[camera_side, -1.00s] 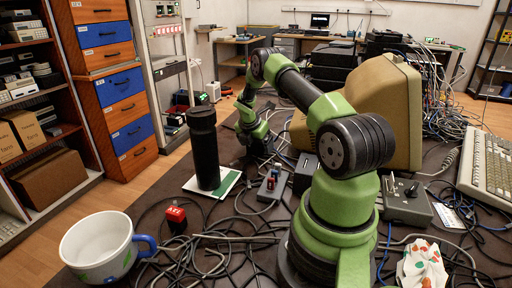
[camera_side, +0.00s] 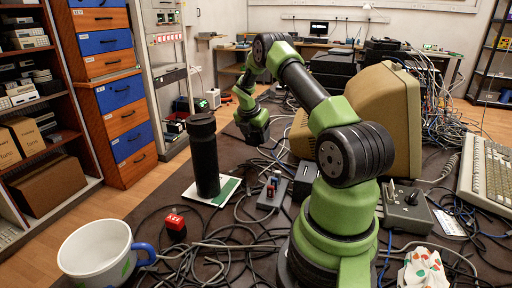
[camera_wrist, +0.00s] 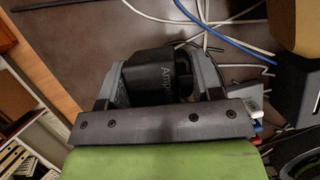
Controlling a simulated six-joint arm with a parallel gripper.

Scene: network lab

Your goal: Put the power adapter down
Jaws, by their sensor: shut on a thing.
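The black power adapter (camera_wrist: 152,80), with light lettering on its side, is between the two fingers of my gripper (camera_wrist: 160,66) in the wrist view. My gripper is shut on it. In the side view my gripper (camera_side: 255,130) is over the far part of the dark table (camera_side: 165,200), beyond the black cylinder. The adapter is too small and dark to make out clearly there. I cannot tell whether it touches the tabletop.
A black cylinder (camera_side: 205,158) stands on a white and green card (camera_side: 227,190). A beige monitor (camera_side: 385,110) stands right of my gripper. Cables and a small switch box (camera_side: 271,195) lie nearer. Bare tabletop lies left of my gripper. A mug (camera_side: 95,255) is front left.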

